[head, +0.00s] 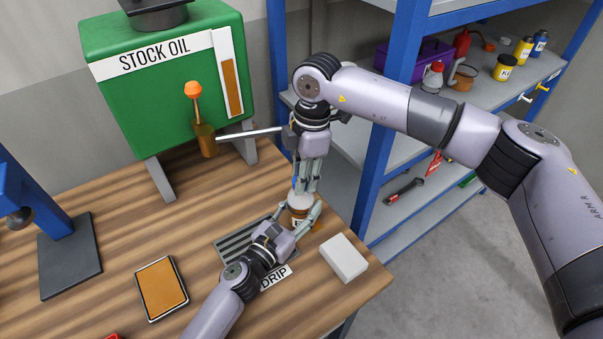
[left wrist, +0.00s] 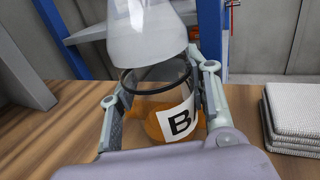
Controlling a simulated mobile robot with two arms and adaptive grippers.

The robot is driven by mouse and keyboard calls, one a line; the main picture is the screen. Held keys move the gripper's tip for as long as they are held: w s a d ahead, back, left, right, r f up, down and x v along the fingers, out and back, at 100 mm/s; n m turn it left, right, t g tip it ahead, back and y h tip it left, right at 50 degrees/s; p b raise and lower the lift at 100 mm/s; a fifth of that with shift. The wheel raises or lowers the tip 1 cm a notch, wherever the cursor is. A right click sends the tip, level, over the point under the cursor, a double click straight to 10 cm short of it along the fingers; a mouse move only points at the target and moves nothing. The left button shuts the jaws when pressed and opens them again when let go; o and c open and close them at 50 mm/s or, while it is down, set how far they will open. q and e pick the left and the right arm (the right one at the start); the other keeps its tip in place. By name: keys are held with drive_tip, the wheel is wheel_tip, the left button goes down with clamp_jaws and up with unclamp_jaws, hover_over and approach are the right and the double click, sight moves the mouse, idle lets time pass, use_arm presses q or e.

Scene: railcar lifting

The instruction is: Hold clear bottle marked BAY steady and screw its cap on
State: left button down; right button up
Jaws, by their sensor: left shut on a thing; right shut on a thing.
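The clear bottle (head: 299,222) stands over the table near its front right corner. My left gripper (head: 298,213) is shut around the bottle, one finger on each side. A white cone-shaped cap (left wrist: 150,32) is above the mouth, slightly tilted; in the head view the cap (head: 301,201) is partly hidden. My right gripper (head: 306,186) points down from above, shut on the cap.
A slotted drip tray (head: 232,243) lies beside the bottle. A white stack of pads (head: 344,258) is to its right. The green stock oil tank (head: 165,85) with its spout stands behind left. An orange-faced pad (head: 161,289) lies at the front. Blue-framed shelves (head: 405,40) stand close behind.

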drive_tip(key=m, duration=0.3)
drive_tip(key=shift+m+t, duration=0.3)
drive_tip(key=m, duration=0.4)
drive_tip(key=o, duration=0.8)
drive_tip(key=shift+r, duration=0.1)
drive_tip(key=shift+s+r, duration=0.1)
drive_tip(key=shift+r, duration=2.1)
